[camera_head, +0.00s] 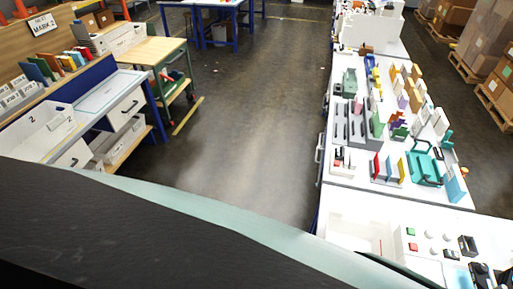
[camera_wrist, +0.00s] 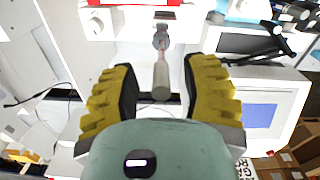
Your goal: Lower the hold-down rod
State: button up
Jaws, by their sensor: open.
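In the wrist view, a grey cylindrical rod (camera_wrist: 161,78), probably the hold-down rod, extends from a round metal joint on a white machine (camera_wrist: 190,25). My gripper (camera_wrist: 161,66) is open, with its yellow-and-black fingers apart on the left and right of the rod. There are visible gaps between the rod and both fingers, and nothing is held. The rod's near end lies close to my pale green gripper body. I cannot tell the rod's depth between the fingers. The rod and gripper cannot be made out in the head view.
In the wrist view, a white housing with a bluish screen (camera_wrist: 258,115) and a black jointed arm (camera_wrist: 262,48) are to the right. A thin dark cable (camera_wrist: 45,92) runs at the left. In the head view, white worktables (camera_head: 345,165) line the right; the middle floor (camera_head: 245,120) is clear.

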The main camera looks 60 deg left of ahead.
jog(key=shift+w+a, duration=0.1)
grip_shut()
dwell(0.4)
